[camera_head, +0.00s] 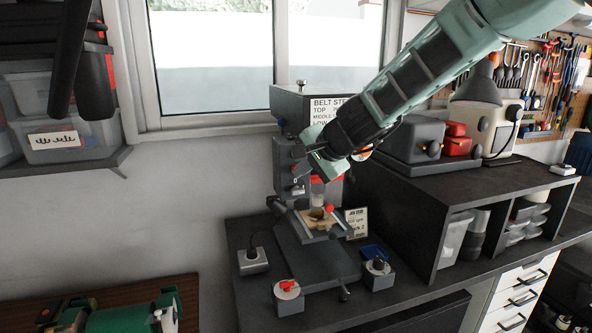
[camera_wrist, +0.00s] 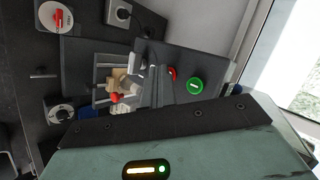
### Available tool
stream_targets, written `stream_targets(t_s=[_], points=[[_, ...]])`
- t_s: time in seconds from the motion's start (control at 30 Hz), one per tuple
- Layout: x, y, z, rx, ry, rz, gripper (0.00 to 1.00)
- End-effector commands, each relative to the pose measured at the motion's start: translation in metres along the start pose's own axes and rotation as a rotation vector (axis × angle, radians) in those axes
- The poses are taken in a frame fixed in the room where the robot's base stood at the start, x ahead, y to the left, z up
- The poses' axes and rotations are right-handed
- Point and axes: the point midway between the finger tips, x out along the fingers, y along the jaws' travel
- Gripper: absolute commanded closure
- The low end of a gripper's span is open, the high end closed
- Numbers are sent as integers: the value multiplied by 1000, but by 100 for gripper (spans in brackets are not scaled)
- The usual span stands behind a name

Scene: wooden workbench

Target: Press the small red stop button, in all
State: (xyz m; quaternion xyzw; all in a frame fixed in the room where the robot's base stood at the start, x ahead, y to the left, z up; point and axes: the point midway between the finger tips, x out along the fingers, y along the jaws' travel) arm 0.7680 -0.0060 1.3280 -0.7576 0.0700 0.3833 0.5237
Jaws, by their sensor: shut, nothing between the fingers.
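The small red stop button (camera_wrist: 172,73) shows in the wrist view on the dark grey head of a bench drill press (camera_wrist: 196,60), beside a larger green button (camera_wrist: 196,85). In the head view the drill press (camera_head: 287,160) stands upright against the wall, and its buttons are too small or hidden to tell apart clearly. My gripper (camera_head: 316,150) is shut and empty, close to the upper part of the press head. Its arm comes down from the upper right. I cannot tell whether the fingertips touch the press. In the wrist view my gripper's dark edge covers the lower part.
A red-knobbed switch box (camera_head: 288,297), a socket box (camera_head: 252,261) and another control box (camera_head: 377,274) stand around the press base. A grey shelf unit (camera_head: 400,205) is close on the right. A window (camera_head: 212,60) is behind. A red ball knob (camera_head: 330,208) is near the work table.

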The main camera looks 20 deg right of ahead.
Motion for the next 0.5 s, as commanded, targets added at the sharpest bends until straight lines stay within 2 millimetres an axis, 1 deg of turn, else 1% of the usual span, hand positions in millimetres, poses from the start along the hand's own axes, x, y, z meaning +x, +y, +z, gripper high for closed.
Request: stream_targets(t_s=[0.3,0.5], points=[[-9,7,7,0,1,-1,100],[-10,7,7,0,0,0,100]])
